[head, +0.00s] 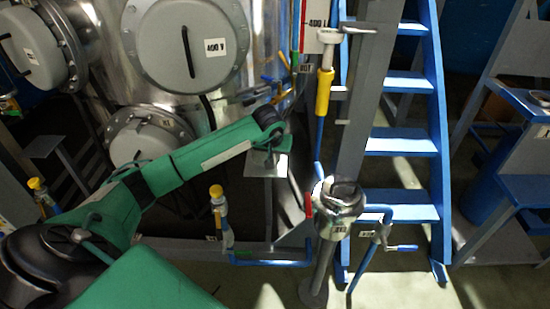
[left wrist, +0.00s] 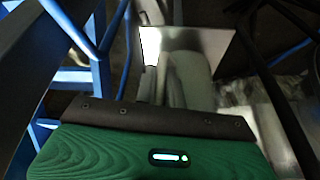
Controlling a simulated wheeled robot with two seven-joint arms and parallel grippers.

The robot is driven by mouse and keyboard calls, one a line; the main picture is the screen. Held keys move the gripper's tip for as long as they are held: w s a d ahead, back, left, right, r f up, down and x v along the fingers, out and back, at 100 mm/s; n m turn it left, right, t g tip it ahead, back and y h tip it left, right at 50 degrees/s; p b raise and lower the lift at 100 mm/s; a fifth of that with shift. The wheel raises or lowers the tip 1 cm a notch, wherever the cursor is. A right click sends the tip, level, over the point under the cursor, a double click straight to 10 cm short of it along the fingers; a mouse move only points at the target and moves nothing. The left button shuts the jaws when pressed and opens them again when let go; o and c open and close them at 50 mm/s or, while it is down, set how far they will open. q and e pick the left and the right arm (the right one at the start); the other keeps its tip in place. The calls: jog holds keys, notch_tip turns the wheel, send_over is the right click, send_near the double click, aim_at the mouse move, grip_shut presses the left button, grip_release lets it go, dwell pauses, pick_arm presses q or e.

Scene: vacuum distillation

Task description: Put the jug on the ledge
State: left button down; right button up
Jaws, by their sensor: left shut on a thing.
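My left arm reaches in from the left in the head view. Its gripper (head: 268,153) points down just above a small square grey plate on a post, which looks like the ledge (head: 282,168). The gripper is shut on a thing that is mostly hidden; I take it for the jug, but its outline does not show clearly. In the left wrist view, a square metal plate (left wrist: 205,38) lies beyond the dark edge of my gripper. A pale upright shape (left wrist: 188,85) shows there; I cannot tell whether it is the jug. My right gripper is not in view.
A large steel vessel (head: 258,50) with round grey hatches (head: 190,45) stands behind the arm. A shiny metal cylinder (head: 340,200) on a post stands right of the ledge. Blue pipes (head: 270,263) run below. Blue stairs (head: 402,140) rise at the right.

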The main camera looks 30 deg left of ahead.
pick_arm(q)
jog(key=shift+w+f, duration=0.15)
jog(key=shift+f, duration=0.4)
jog(key=shift+a+f, duration=0.1)
jog(key=shift+f, duration=0.1)
jog(key=shift+f, duration=0.1)
jog(key=c, duration=1.5)
grip_release()
